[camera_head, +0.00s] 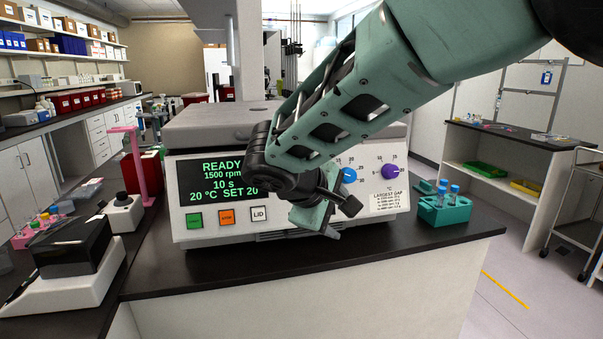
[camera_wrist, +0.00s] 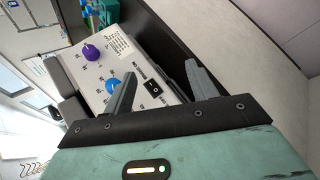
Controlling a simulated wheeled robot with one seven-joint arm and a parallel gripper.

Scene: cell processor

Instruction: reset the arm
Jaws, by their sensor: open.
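My arm reaches from the upper right across the front of a light grey machine (camera_head: 295,237). My gripper (camera_head: 338,214) hangs before its front panel and hides part of it. In the wrist view my gripper (camera_wrist: 160,84) is open, its two grey fingers apart with nothing between them. The machine's panel (camera_wrist: 122,68) lies beyond the fingers, with a black rocker switch (camera_wrist: 154,87) showing between them. A blue knob (camera_wrist: 112,86) and a purple knob (camera_wrist: 91,52) also show there. I cannot tell whether the fingers touch the panel.
The machine's display (camera_head: 223,178) reads READY, 1500 rpm, 10 s, 20 °C; its lid (camera_head: 215,120) looks closed. A teal rack (camera_head: 443,213) with blue-capped tubes stands right. Left are a small white device (camera_head: 123,213) and a black-topped box (camera_head: 72,247). The counter's front edge is clear.

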